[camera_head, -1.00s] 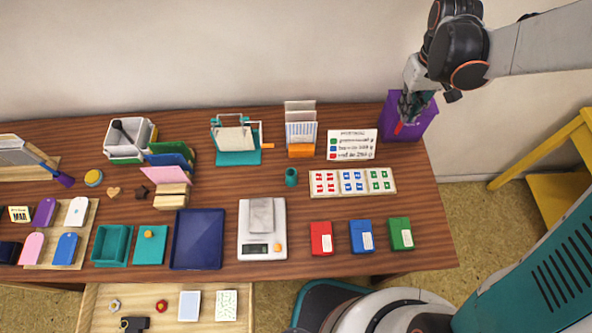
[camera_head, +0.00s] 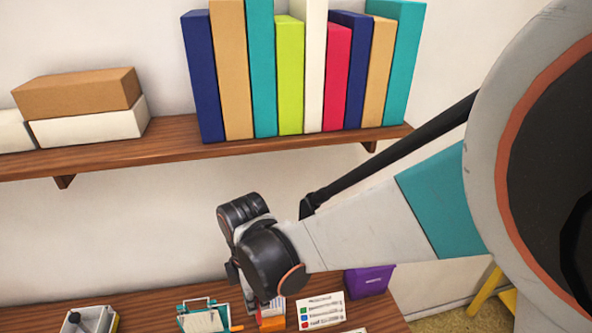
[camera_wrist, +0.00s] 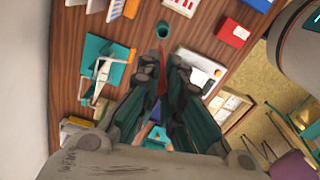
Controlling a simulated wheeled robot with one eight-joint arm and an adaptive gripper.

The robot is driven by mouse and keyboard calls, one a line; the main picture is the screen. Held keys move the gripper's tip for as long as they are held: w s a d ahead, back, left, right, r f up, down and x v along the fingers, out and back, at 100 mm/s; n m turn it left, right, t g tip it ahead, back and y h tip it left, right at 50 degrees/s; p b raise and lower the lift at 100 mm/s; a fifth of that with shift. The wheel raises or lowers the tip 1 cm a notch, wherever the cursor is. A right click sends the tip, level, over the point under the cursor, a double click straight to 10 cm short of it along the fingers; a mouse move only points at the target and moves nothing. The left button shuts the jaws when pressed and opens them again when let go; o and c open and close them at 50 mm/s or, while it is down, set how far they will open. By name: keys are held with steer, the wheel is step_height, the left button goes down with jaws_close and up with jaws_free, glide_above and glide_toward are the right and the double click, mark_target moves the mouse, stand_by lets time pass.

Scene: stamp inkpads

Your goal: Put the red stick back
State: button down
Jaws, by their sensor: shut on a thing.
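The red stick (camera_wrist: 162,82) shows as a thin red strip between the fingers of my gripper (camera_wrist: 163,66) in the wrist view. My gripper is shut on it and held above the table. A small teal cup (camera_wrist: 163,31) stands on the table just beyond the fingertips, apart from them in the picture. In the head view my wrist and arm hide the fingers, the stick and the cup. The purple bin (camera_head: 368,281) stands at the table's back right, apart from my gripper.
A teal stand (camera_wrist: 97,68), a white scale (camera_wrist: 203,70) and a red box (camera_wrist: 234,33) surround the cup. A sign (camera_head: 320,311) stands near the purple bin. A wall shelf (camera_head: 160,146) with books (camera_head: 291,75) runs above and behind my arm.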

step_height(320, 180, down, 20)
steer(key=s+b, duration=0.1)
steer(key=b, duration=1.2)
steer(key=shift+r+b, duration=0.25)
steer(key=shift+b, duration=0.05)
steer(key=shift+s+d, duration=0.1)
steer(key=shift+f, duration=0.1)
steer(key=c, duration=2.1)
jaws_free()
steer(key=shift+c, duration=0.2)
steer(key=o, duration=0.4)
